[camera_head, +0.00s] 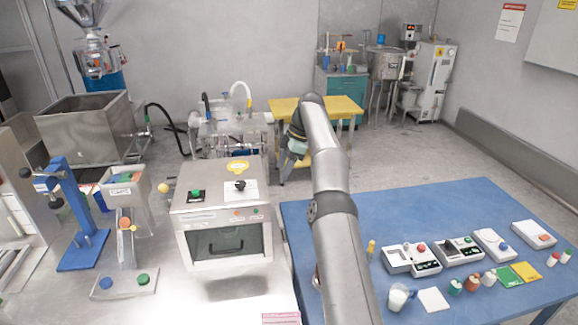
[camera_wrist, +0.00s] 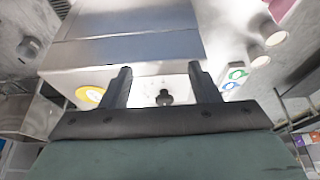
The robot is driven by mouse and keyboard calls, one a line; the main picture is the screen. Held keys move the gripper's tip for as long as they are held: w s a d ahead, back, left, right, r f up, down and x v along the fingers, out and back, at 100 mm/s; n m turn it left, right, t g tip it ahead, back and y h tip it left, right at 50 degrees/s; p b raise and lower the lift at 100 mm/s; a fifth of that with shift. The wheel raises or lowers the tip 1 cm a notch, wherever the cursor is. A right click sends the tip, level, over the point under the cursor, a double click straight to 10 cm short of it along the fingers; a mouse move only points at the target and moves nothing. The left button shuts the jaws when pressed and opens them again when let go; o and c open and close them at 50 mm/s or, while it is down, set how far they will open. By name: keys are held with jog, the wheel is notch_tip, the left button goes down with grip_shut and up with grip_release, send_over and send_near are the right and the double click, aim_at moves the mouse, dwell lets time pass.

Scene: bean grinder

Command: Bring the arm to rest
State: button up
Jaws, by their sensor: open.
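My arm (camera_head: 325,180) reaches up from the bottom of the head view and bends over near the yellow table. Its end, with my gripper, points left and down around the arm's bend, and the fingers are hard to make out there. In the wrist view my gripper (camera_wrist: 160,88) is open, with its two dark fingers apart and nothing between them. A black knob (camera_wrist: 165,97) on a white plate shows in the gap, beyond the fingers. This knob also shows in the head view (camera_head: 240,185), on top of the steel grinder box (camera_head: 222,222), left of my arm and apart from it.
A blue table (camera_head: 470,205) with several small devices, jars and cards stands right of my arm. A yellow table (camera_head: 345,105) stands behind it. A blue press (camera_head: 75,215) and a chute stand at left. Open floor lies at the back right.

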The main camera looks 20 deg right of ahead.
jog(key=s+a+r+m+h+b, duration=0.1)
jog(key=s+a+r, duration=0.1)
jog(key=a+r, duration=0.15)
jog(key=s+a+r+m+h, duration=0.1)
jog(key=s+a+r+m, duration=0.1)
jog(key=a, duration=0.3)
jog(key=s+a+r+m+h+b, duration=0.1)
jog(key=s+a+m, duration=0.25)
jog(key=s, duration=0.75)
jog(key=s+f+m, duration=0.3)
jog(key=s+f, duration=0.1)
jog(key=s, duration=0.7)
jog(key=s+f+m+h+b, duration=0.1)
jog(key=s+f+m, duration=0.2)
jog(key=s, duration=0.8)
jog(key=s+f+m+b, duration=0.1)
jog(key=s+f+m, duration=0.3)
jog(key=s, duration=0.7)
notch_tip(320, 180, down, 2)
jog(key=shift+d+f, duration=0.1)
jog(key=shift+d, duration=0.15)
